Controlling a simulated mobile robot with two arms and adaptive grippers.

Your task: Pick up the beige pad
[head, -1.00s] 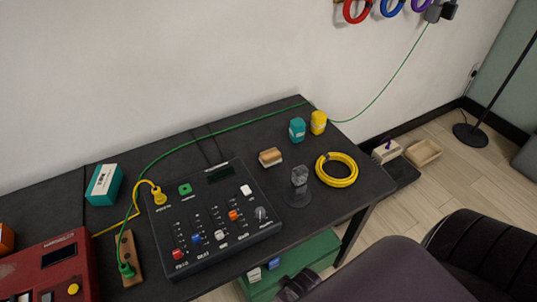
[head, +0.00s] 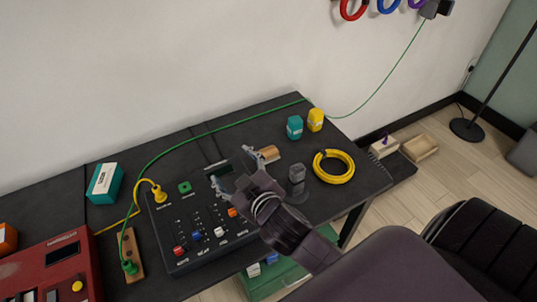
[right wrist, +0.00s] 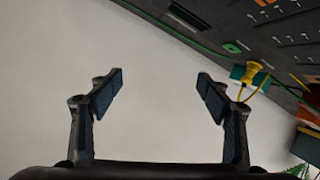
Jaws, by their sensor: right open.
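The beige pad (head: 269,153) is a small block with a tan top, lying on the dark table behind the clear-topped stand. My right gripper (head: 233,168) is open and empty above the upper right part of the black control panel. One of its fingertips appears close beside the pad's left end and covers a little of it; I cannot tell the height gap. In the right wrist view my open gripper (right wrist: 160,90) has only pale wall between its fingers, and the pad does not show. My left gripper is not in view.
The black control panel (head: 185,255) lies under my right arm. A grey stand (head: 297,174) and a yellow cable coil (head: 334,167) are right of the pad. Teal (head: 295,128) and yellow (head: 315,120) containers stand behind. A green cable (head: 225,128) runs along the table's back.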

